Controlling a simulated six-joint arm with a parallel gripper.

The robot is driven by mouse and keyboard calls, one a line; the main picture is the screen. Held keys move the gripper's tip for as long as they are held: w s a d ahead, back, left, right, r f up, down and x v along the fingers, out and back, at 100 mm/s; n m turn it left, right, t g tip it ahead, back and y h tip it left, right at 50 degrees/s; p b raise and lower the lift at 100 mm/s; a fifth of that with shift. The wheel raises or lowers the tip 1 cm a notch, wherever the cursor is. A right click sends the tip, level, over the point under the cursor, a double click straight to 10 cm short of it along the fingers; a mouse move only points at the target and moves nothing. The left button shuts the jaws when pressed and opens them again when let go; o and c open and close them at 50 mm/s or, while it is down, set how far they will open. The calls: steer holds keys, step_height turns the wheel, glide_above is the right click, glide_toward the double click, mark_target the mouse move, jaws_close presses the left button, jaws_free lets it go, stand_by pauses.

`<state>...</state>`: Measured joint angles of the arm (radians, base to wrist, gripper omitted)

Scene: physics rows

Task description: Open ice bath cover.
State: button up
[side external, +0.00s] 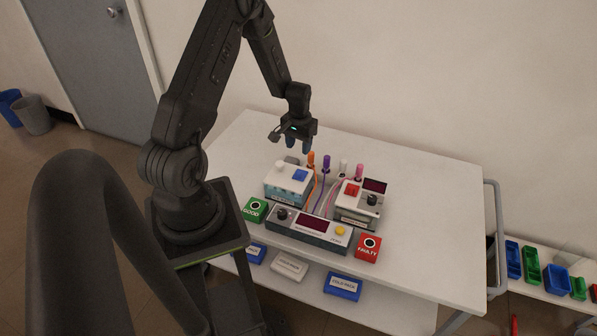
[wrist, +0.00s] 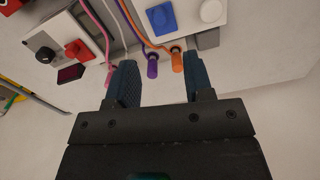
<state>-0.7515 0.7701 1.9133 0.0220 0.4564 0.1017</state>
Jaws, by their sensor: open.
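A box with a white top (side external: 288,178) and a light blue front stands left of centre on the table; I take it to be the ice bath, though no label on it is readable. Its top carries a white knob (side external: 280,165) and a blue block (side external: 300,175). In the wrist view the blue block (wrist: 160,18) and white knob (wrist: 210,10) show at the top edge. My gripper (side external: 298,146) is open and empty, above and behind the box. In the wrist view its fingers (wrist: 162,82) are spread apart, pointing toward the probes.
Orange (side external: 311,159), purple (side external: 326,163), white (side external: 343,166) and pink (side external: 359,172) probes with wires stand behind the devices. A device with a red switch (side external: 352,190) stands right. A long display unit (side external: 308,228) lies in front, between green GOOD (side external: 255,210) and red FAULTY (side external: 368,247) boxes. The table's right side is clear.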

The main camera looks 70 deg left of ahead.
mark_target(298, 172)
step_height(298, 172, down, 11)
steer(key=shift+f, duration=0.2)
stand_by(0.3)
jaws_close()
stand_by(0.4)
